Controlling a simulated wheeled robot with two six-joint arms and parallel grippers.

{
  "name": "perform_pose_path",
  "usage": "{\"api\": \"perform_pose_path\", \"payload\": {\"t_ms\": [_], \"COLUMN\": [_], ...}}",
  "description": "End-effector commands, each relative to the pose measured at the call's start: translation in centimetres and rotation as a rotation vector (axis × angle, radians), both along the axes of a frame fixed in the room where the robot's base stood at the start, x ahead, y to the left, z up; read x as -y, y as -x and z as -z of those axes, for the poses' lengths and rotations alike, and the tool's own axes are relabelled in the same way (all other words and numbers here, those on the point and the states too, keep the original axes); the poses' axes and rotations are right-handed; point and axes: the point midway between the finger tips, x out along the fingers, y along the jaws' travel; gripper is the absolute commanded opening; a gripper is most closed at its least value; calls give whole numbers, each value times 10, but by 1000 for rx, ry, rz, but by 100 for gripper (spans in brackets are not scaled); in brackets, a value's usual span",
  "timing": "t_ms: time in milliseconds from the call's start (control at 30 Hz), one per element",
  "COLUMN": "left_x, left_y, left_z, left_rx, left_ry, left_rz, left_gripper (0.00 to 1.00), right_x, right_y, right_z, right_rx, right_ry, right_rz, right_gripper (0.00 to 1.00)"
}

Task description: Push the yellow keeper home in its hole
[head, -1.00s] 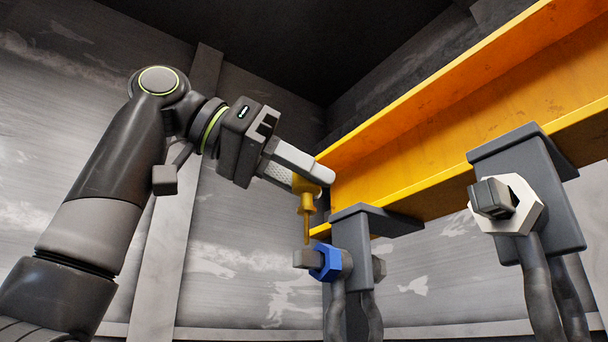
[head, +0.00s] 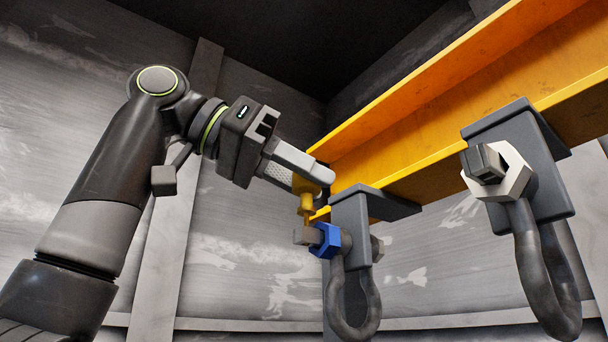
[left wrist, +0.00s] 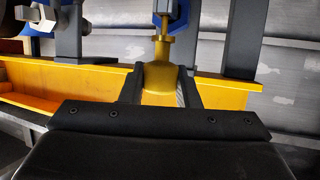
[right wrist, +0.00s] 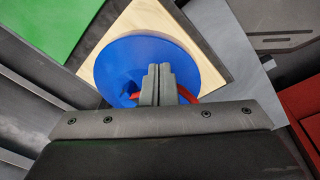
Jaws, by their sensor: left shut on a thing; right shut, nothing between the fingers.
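The yellow keeper (head: 307,208) is gripped by my left gripper (head: 304,180) in the head view, with its stem pointing down. Its thin end meets the grey pin end (head: 304,236) that sticks out left of the blue nut (head: 326,241). A short length of stem shows above the pin; the hole itself is hidden. In the left wrist view the keeper's head (left wrist: 160,80) sits between both fingers, its stem reaching the pin at the top edge. My right gripper (right wrist: 158,72) is shut and empty in the right wrist view.
A yellow beam (head: 430,150) carries two grey brackets with shackles; the right one (head: 520,150) has a white nut (head: 515,172). Below my right gripper lie a blue disc (right wrist: 115,65) with something red, a wooden board (right wrist: 210,75) and a green panel (right wrist: 45,25).

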Motion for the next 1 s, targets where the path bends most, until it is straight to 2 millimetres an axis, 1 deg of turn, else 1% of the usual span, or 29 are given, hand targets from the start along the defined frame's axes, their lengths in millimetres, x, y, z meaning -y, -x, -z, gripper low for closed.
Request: {"api": "perform_pose_path", "payload": {"t_ms": [667,700,867,1000], "left_x": [0,0,0,0], "left_y": [0,0,0,0], "left_z": [18,17,17,17], "left_rx": [1,1,0,0], "left_ry": [0,0,0,0], "left_rz": [0,0,0,0], "left_gripper": [7,33,54,54], "right_x": [-1,-1,-2,-2], "right_y": [0,0,0,0], "right_z": [16,15,14,14], "right_rx": [0,0,0,0], "right_ry": [-1,-1,-3,-3], "right_rz": [1,1,1,1], "right_gripper": [0,0,0,0]}}
